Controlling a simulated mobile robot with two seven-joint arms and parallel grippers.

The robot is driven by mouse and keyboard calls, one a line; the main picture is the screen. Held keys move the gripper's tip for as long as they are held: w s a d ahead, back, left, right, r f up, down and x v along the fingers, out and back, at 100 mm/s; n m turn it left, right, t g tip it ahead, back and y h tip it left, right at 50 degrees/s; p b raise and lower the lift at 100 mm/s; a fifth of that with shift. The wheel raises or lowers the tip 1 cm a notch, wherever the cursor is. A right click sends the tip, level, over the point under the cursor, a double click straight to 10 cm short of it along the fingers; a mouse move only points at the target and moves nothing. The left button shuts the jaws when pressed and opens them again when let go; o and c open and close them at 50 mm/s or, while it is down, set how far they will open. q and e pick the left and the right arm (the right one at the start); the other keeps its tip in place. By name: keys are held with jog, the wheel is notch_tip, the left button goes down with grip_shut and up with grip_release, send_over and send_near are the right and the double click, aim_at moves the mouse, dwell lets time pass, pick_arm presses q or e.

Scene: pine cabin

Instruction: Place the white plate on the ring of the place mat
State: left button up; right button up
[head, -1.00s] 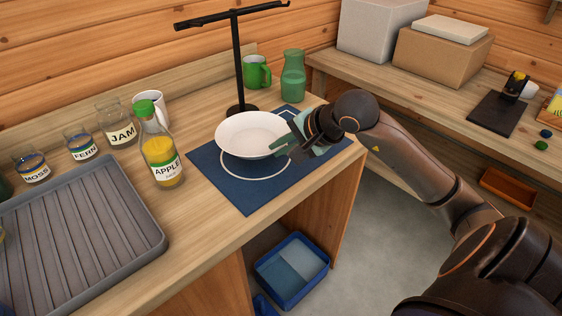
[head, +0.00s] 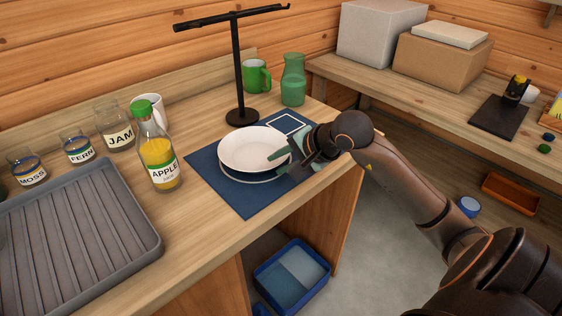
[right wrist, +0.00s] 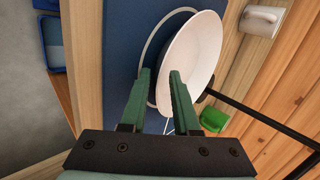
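The white plate (head: 250,148) sits low over the blue place mat (head: 210,172), looking nearly level. The mat's pale ring (head: 250,181) shows as an arc along the plate's near side; the rest is hidden under it. Whether the plate touches the mat is hard to see. My right gripper (head: 275,163) is at the plate's right rim, one green finger inside and one outside. In the right wrist view the plate (right wrist: 198,55) has its rim between the parted fingers (right wrist: 160,80), with blue mat showing between the rim and the left finger. My left gripper is out of view.
A black stand (head: 240,115) rises behind the plate, beside a green mug (head: 256,76) and green bottle (head: 293,80). A juice bottle (head: 160,160), jars and a grey ribbed tray (head: 75,235) are to the left. A blue bin (head: 292,277) is on the floor.

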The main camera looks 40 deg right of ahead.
jog(key=shift+o, duration=0.4)
jog(key=shift+r+p, duration=0.25)
jog(key=shift+p, duration=0.1)
jog(key=v, duration=1.2)
jog(key=shift+b, duration=0.4)
